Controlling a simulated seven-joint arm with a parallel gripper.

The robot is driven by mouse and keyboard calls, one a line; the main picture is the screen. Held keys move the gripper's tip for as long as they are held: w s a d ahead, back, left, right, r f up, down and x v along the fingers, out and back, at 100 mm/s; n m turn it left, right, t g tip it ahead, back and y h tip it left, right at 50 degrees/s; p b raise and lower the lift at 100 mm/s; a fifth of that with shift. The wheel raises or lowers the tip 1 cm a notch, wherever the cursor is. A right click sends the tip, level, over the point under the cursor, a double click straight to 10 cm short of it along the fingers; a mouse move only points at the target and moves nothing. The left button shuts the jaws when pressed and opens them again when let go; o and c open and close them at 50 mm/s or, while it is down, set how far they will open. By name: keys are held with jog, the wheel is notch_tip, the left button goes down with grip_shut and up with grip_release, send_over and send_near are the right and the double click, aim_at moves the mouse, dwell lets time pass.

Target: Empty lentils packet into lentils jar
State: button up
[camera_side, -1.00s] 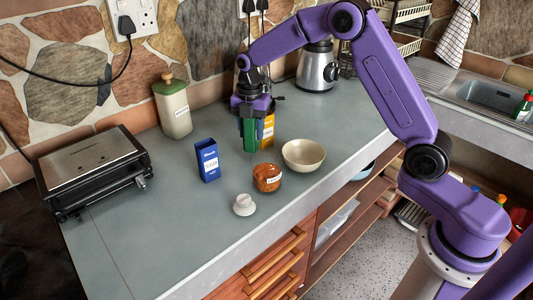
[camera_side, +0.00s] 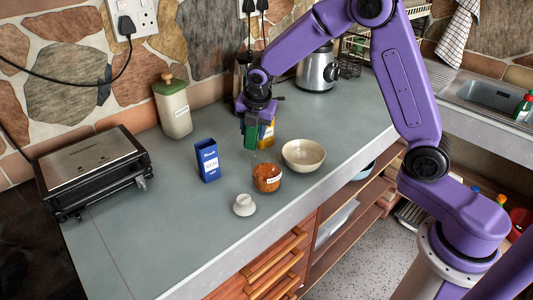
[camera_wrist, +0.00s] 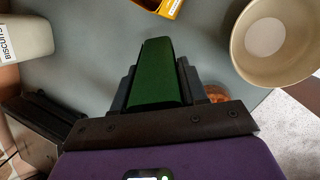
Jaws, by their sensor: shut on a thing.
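My gripper (camera_side: 256,120) is shut on a green packet (camera_side: 251,137) and holds it above the worktop. In the wrist view the green packet (camera_wrist: 160,72) sits between the dark fingers; its lettering cannot be read. A glass jar (camera_side: 267,177) with orange-brown contents and a white label stands in front of the packet, slightly right. Its label is too small to read. It peeks out beside the right finger in the wrist view (camera_wrist: 217,93). A white lid-like piece (camera_side: 244,205) lies on the worktop, left of and nearer than the jar.
A blue packet (camera_side: 208,161) stands left of the jar. A yellow packet (camera_side: 267,134) stands close behind the held packet. A cream bowl (camera_side: 303,155) is right of the jar. A biscuit canister (camera_side: 173,108) and a black grill (camera_side: 92,170) stand left. The front-left worktop is clear.

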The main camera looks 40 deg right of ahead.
jog(key=shift+s+a+r+t+h, duration=0.15)
jog(key=shift+s+r+t+h, duration=0.1)
jog(key=shift+s+t, duration=0.25)
jog(key=shift+s+a+r+t+h, duration=0.2)
jog(key=shift+s+r+t, duration=0.1)
jog(key=shift+t, duration=0.4)
jog(key=shift+s+a+r+t+h, duration=0.15)
jog(key=shift+s+r+t+h, duration=0.15)
jog(key=shift+t, duration=0.3)
jog(key=shift+r+t+h, duration=0.4)
jog(key=shift+r+t, duration=0.1)
jog(key=shift+t, duration=0.5)
jog(key=shift+r+t+h, duration=0.35)
jog(key=shift+r+t, duration=0.15)
jog(key=shift+t, duration=0.5)
jog(key=shift+r+t+h, duration=0.5)
jog(key=shift+r+t, duration=0.1)
jog(key=shift+t, duration=0.5)
jog(key=shift+s+a+r+t+h, duration=0.3)
jog(key=shift+s+r+t, duration=0.15)
jog(key=shift+s+t, duration=0.35)
jog(key=shift+s+a+r+t+h, duration=0.1)
jog(key=shift+r+t+h, duration=0.2)
jog(key=shift+t, duration=0.25)
jog(key=shift+s+d+r+t+h, duration=0.1)
jog(key=shift+r+t+h, duration=0.2)
jog(key=shift+t, duration=0.3)
jog(key=shift+s+a+r+t+h, duration=0.1)
jog(key=shift+r+t+h, duration=0.15)
jog(key=shift+t, duration=0.3)
